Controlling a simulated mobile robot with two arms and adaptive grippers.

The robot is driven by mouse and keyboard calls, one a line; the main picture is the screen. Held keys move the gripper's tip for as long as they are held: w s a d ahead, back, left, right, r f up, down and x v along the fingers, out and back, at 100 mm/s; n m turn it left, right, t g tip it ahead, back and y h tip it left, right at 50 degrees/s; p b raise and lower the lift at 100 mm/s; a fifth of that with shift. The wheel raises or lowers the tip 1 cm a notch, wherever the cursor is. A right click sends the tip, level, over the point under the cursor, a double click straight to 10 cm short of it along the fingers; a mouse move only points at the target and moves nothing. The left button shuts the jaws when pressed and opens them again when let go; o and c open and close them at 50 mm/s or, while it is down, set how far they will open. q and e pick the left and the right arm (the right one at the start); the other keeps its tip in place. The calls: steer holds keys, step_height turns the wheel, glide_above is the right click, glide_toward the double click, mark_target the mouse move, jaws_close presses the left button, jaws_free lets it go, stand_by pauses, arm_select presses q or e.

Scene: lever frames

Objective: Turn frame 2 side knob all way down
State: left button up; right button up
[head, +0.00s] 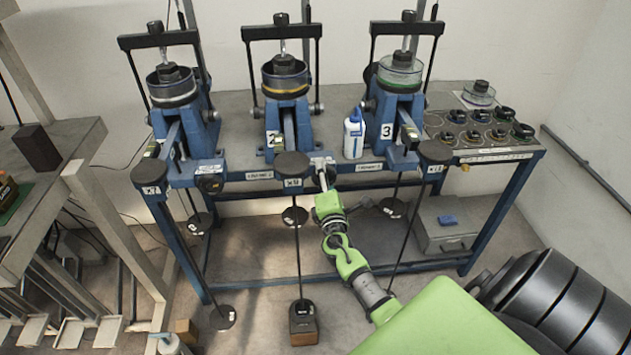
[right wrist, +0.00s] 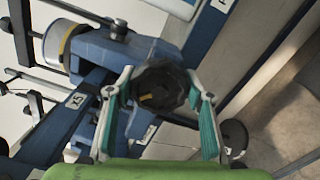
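Lever frame 2 (head: 285,90) stands in the middle of the blue bench, between two similar frames. My right gripper (head: 324,177) is at the bench's front edge, just right of the frame's hanging weight rod. In the right wrist view, its two teal-padded fingers (right wrist: 163,80) are spread on either side of a black lobed side knob (right wrist: 162,88) with a yellow mark. The knob sits between the fingertips; I cannot tell whether the pads touch it. In the head view my gripper hides this knob. My left gripper is not in view.
Frame 1 (head: 176,90) with its own side knob (head: 210,184) is at left, frame 3 (head: 400,75) at right. A white bottle (head: 354,135) stands between frames 2 and 3. Hanging rods with weights, including a brown-black block (head: 303,325), line the front. A grey box (head: 445,225) sits below.

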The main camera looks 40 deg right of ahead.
steer(key=shift+o, duration=1.4)
steer(key=shift+a+f, duration=0.35)
steer(key=shift+a, duration=0.45)
steer(key=shift+r, duration=0.15)
steer(key=shift+s+d, duration=0.15)
steer(key=shift+d, duration=0.45)
steer(key=shift+v, duration=2.9)
steer(key=shift+a, duration=0.1)
